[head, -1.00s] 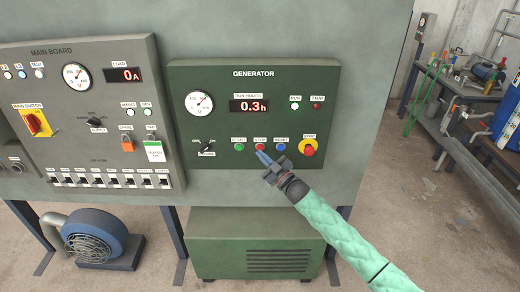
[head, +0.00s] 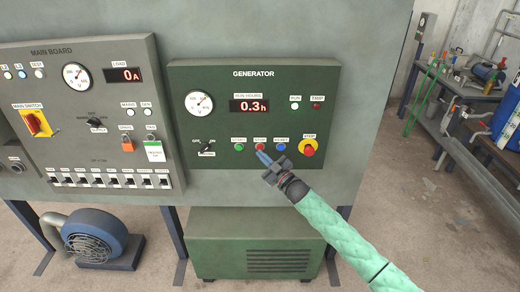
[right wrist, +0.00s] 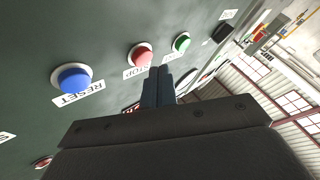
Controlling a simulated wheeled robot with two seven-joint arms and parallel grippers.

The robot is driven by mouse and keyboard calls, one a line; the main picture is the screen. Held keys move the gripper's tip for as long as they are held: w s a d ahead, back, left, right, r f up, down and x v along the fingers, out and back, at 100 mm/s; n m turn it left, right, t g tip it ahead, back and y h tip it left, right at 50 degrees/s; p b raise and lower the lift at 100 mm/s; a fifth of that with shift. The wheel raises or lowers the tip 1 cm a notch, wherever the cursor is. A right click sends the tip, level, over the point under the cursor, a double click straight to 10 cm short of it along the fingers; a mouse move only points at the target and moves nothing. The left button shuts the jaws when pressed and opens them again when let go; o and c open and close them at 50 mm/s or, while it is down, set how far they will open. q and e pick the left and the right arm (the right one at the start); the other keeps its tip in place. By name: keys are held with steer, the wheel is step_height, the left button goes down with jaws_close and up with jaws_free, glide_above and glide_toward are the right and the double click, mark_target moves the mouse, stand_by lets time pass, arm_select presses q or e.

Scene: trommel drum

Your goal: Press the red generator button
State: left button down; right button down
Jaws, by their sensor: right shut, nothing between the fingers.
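The red button (head: 260,147), labelled STOP, sits on the green generator panel (head: 340,85) between a green and a blue button. In the right wrist view the red button (right wrist: 139,54) is round with a pale ring. My right gripper (head: 260,154) is shut and empty, its fingertips just below the red button in the head view. In the right wrist view the closed fingertips (right wrist: 160,70) lie just right of the button, over part of its label. I cannot tell whether they touch the panel. My left gripper is out of view.
Nearby are the green button (head: 239,147), the blue RESET button (head: 281,147) and a large red mushroom stop (head: 309,149) on a yellow base. The panel reads 0.3 h. The main board (head: 75,110) stands left.

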steer(key=shift+w, duration=0.1)
steer(key=shift+w, duration=0.35)
stand_by(0.4)
steer(key=shift+w+b, duration=0.4)
steer(key=shift+b, duration=0.05)
stand_by(0.6)
steer(key=shift+s, duration=0.1)
steer(key=shift+s+p, duration=0.3)
steer(key=shift+s, duration=0.5)
